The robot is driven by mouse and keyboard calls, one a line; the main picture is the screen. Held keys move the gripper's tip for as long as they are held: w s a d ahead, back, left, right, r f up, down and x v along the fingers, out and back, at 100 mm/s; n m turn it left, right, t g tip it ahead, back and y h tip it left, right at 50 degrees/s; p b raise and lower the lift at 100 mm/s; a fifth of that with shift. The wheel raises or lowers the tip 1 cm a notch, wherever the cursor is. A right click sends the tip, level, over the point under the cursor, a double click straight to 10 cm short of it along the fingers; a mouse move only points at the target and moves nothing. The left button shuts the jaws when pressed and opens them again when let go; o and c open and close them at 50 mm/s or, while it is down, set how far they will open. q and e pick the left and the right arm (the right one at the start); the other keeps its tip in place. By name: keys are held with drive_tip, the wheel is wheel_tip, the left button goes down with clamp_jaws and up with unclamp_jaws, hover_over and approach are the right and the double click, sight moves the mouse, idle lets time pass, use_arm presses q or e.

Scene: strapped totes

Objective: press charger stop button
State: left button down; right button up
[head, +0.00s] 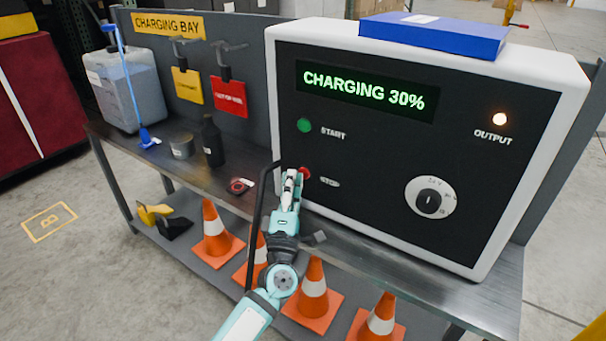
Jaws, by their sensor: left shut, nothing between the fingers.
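The charger (384,240) is a white box with a black front panel, standing on a grey bench. Its screen (364,90) reads "CHARGING 30%". The red stop button (306,173) sits low on the left of the panel, beside the label "STOP", and is partly hidden by my left gripper. My left gripper (292,175) is shut and empty, with its fingertips just left of the button in the picture. I cannot tell whether they touch it. The green start button (304,125) is above. My right gripper is not in view.
An orange output lamp (500,119) glows and a dial (430,203) sits below it. A blue case (434,36) lies on the charger. A black bottle (212,142) and a tape roll (240,186) are on the bench (150,160). Several orange cones (215,236) stand on the lower shelf.

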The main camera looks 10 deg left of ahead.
use_arm(q)
drive_tip(key=shift+w, duration=0.2)
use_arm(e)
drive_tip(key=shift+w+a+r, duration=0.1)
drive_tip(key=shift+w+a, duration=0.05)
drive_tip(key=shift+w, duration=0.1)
use_arm(q)
drive_tip(key=shift+s, duration=0.15)
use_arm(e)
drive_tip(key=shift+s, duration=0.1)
use_arm(q)
drive_tip(key=shift+s+a+p, duration=0.15)
drive_tip(key=shift+s+p, duration=0.15)
drive_tip(key=shift+s, duration=0.35)
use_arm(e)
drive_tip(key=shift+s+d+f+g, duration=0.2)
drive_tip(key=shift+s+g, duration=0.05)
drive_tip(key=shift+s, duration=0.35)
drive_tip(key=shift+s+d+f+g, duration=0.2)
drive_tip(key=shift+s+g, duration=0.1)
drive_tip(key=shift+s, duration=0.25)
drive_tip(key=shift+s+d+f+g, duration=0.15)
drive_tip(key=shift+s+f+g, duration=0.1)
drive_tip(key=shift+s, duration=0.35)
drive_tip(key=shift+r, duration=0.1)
